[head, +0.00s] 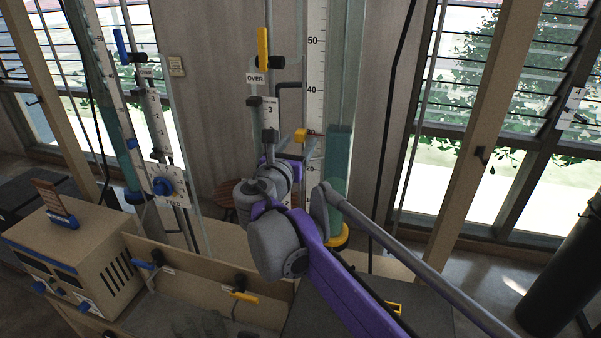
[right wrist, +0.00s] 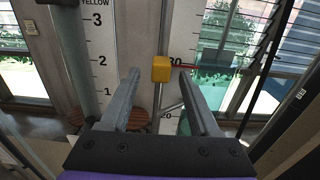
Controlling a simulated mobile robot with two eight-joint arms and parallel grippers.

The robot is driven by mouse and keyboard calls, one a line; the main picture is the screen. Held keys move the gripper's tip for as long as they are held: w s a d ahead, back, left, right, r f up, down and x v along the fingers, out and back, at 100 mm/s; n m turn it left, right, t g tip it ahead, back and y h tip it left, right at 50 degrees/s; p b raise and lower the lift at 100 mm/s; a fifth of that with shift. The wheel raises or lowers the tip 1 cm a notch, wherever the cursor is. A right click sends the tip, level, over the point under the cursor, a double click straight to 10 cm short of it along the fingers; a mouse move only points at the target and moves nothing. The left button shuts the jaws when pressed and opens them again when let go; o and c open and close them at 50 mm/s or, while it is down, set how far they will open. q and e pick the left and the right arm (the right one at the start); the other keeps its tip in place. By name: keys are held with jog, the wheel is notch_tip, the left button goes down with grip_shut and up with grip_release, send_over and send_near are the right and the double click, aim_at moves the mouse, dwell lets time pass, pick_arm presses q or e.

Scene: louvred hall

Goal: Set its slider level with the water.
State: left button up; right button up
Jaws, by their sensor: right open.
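The yellow slider (head: 300,135) sits on the tall white scale (head: 316,75), close to the 30 mark. In the right wrist view the slider (right wrist: 161,68) shows as a yellow block with a thin red pointer (right wrist: 187,66) reaching right to about 30. The teal water (head: 338,175) stands in the clear column right of the scale. Its top looks slightly above the slider in the head view. My right gripper (right wrist: 160,74) is open, its two fingers either side of the slider near their tips. Contact cannot be told. My left gripper is not in view.
A yellow valve handle (head: 263,47) and an OVER label (head: 255,78) are above the slider. A second column at left has a blue slider (head: 131,144). A wooden box (head: 75,255) stands at lower left. A dark cylinder (head: 565,275) stands at right.

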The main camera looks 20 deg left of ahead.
jog(key=s, duration=0.6)
jog(key=shift+s, duration=0.25)
jog(key=shift+a, duration=0.15)
